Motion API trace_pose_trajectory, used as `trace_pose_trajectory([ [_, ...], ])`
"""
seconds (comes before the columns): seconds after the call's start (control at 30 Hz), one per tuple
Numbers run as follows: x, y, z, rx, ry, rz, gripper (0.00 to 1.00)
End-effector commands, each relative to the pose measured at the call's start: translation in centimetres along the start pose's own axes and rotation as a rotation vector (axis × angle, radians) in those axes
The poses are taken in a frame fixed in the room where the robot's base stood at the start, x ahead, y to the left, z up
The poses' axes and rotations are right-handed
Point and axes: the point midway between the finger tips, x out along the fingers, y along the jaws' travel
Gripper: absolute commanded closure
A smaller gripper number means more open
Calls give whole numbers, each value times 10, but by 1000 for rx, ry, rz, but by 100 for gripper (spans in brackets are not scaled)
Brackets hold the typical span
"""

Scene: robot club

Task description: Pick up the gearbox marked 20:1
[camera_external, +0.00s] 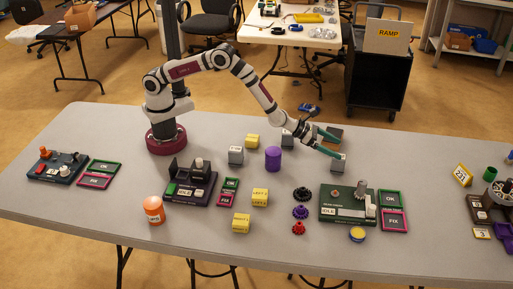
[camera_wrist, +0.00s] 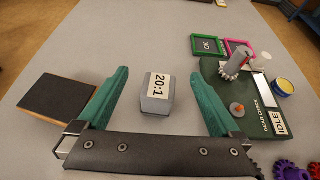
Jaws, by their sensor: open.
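The gearbox marked 20:1 (camera_wrist: 157,90) is a small grey block with a white label on its top. In the wrist view it sits on the table between the two green fingers of my gripper (camera_wrist: 158,74), with a gap on each side. In the external view my gripper (camera_external: 329,143) is low over the right middle of the table, its fingers apart, just above a grey block (camera_external: 338,164) that appears to be this gearbox. Its marking is too small to read there. Nothing is held.
A dark, brown-edged pad (camera_wrist: 57,100) lies left of the gripper in the wrist view. A green gear-check station (camera_external: 335,207) stands nearby, with OK and FIX frames (camera_external: 393,219). Other grey blocks (camera_external: 236,155), a purple cylinder (camera_external: 273,159) and yellow blocks (camera_external: 260,197) stand to the left.

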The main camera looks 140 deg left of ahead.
Motion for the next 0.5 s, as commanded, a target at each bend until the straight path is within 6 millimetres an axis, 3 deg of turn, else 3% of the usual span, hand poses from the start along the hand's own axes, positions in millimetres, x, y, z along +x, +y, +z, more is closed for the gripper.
trace_pose_trajectory([
  [0.13, 15, -1, -35, 3, 5, -1, 0],
  [0.3, 42, -1, -33, 3, 2, -1, 0],
  [0.5, 45, -1, -32, 4, 2, -2, 0],
])
